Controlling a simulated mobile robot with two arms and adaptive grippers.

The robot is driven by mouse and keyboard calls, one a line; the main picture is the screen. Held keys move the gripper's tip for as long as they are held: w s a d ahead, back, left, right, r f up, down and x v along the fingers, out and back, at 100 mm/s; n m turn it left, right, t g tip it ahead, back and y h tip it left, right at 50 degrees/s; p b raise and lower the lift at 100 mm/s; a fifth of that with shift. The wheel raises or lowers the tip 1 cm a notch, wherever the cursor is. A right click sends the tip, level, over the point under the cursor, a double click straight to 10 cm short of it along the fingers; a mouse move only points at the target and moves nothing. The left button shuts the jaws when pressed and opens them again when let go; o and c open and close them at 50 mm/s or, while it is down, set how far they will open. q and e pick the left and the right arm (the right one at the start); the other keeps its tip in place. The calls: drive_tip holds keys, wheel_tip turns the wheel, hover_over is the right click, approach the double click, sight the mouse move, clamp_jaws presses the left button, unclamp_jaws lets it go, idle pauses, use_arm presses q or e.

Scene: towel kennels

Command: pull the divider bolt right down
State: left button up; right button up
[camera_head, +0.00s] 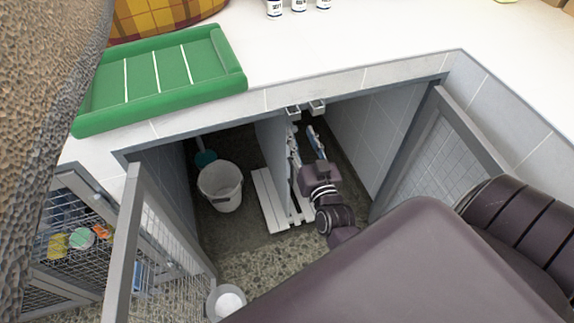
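The divider (272,135) is a pale grey upright panel between the two kennel bays under the counter. Light metal fittings (293,160) run down its front edge; I cannot make out the bolt among them or how far down it is. My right arm, dark purple-brown, reaches in from the lower right to this edge. My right gripper (309,150) is beside the fittings, small and partly hidden by my own wrist. I cannot tell whether it touches them or whether its fingers are open or shut. My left gripper is out of view.
A white bucket (221,186) stands in the left bay and a bowl (226,301) in front. White slats (266,200) lie at the divider's foot. Mesh doors stand open left (125,245) and right (462,135). A rough grey-brown surface (45,80) blocks the upper left.

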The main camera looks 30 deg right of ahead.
drive_tip(key=s+a+f+n+g+y, duration=0.1)
drive_tip(key=s+a+f, duration=0.3)
drive_tip(key=f, duration=0.6)
drive_tip(key=s+a+f+n+g+y, duration=0.1)
drive_tip(key=s+a+f+g, duration=0.3)
drive_tip(key=f, duration=0.7)
drive_tip(key=s+a+f+n+g+y, duration=0.2)
drive_tip(key=s+a+f, duration=0.3)
drive_tip(key=f, duration=0.6)
drive_tip(key=shift+s+a+f+g+y+p, duration=0.25)
drive_tip(key=shift+s+g+y+p, duration=0.15)
drive_tip(key=shift+y, duration=0.2)
